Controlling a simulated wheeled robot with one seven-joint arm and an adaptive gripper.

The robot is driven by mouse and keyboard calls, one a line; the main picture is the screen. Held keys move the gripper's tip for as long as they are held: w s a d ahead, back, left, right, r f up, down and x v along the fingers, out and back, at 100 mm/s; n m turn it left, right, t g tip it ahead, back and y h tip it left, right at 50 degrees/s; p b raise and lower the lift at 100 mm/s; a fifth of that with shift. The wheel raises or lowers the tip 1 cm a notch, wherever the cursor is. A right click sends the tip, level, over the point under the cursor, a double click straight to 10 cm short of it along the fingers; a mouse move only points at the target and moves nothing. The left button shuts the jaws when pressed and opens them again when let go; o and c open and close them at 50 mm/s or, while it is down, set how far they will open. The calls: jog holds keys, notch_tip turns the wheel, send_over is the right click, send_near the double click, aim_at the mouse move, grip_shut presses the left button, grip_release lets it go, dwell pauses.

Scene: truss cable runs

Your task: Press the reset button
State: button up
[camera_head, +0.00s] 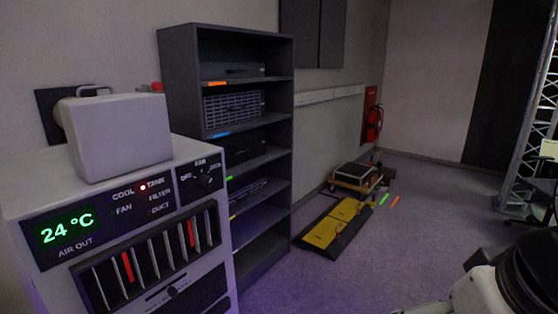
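A grey cooling unit (190,238) stands at the left. Its display (68,228) reads 24 °C in green above the words AIR OUT. Its status panel (128,202) has the labels COOL, TANK, FAN, FILTER and DUCT, and a red light (143,187) is lit by TANK. A dark fan knob (205,181) sits to the right of the panel. I see no button marked reset; a small red piece (156,86) shows behind the unit's top, too small to identify. My gripper is not in view.
A grey box (120,135) sits on the unit. A dark shelf rack (278,150) with equipment stands beside it. Yellow-and-black ramps (338,225) and a low dolly (358,177) lie on the floor. A fire extinguisher (374,123) hangs on the wall, and a truss (537,120) stands right. Carpet (430,215) at centre right is clear.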

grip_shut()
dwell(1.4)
